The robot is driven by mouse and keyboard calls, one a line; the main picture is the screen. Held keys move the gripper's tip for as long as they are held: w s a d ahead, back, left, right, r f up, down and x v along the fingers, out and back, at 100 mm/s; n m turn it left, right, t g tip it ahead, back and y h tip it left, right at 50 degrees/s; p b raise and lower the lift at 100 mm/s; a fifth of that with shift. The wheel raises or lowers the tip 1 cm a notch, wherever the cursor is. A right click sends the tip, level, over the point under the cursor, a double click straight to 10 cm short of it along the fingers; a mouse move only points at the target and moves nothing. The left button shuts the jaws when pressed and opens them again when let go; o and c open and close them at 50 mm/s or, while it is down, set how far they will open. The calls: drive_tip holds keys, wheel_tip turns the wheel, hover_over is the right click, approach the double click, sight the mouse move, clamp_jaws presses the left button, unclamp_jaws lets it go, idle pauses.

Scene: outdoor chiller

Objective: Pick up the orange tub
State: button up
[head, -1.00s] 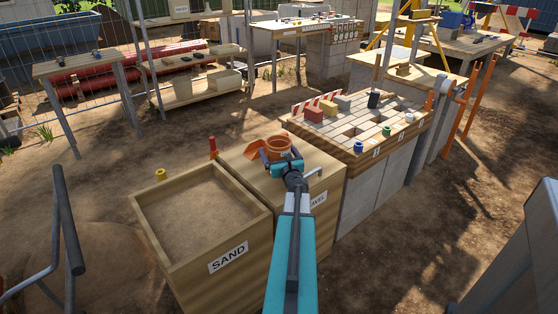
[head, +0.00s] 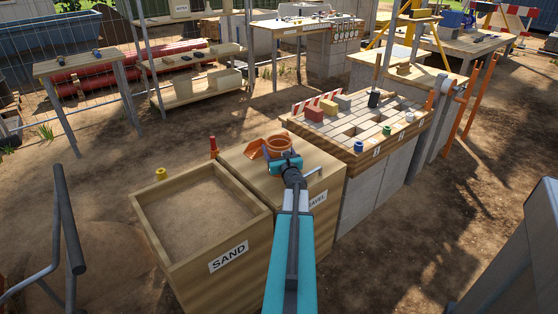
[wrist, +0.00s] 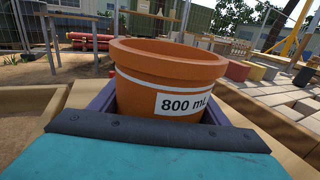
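The orange tub (head: 280,142), a round pot with a thick rim, stands upright at the far side of the wooden gravel box. In the wrist view the tub (wrist: 165,75) fills the middle and shows a white label reading "800 mL". My gripper (head: 277,152) is level with it, coming from the near side. In the wrist view my gripper (wrist: 160,112) is spread wide, one dark blue finger on each side of the tub. The tub's base is hidden behind the gripper. I cannot make out whether the fingers touch it.
An orange scoop (head: 255,150) lies just left of the tub. The sand box (head: 150,225) stands to the left. A brick-topped bench (head: 340,165) with blocks and small coloured items stands close on the right. Open dirt ground lies behind.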

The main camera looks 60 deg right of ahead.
drive_tip(key=c, duration=0.7)
drive_tip(key=shift+r, duration=0.15)
drive_tip(key=shift+r+p, duration=0.9)
drive_tip(key=shift+r, duration=4)
drive_tip(key=o, duration=0.8)
drive_tip(key=c, duration=1.4)
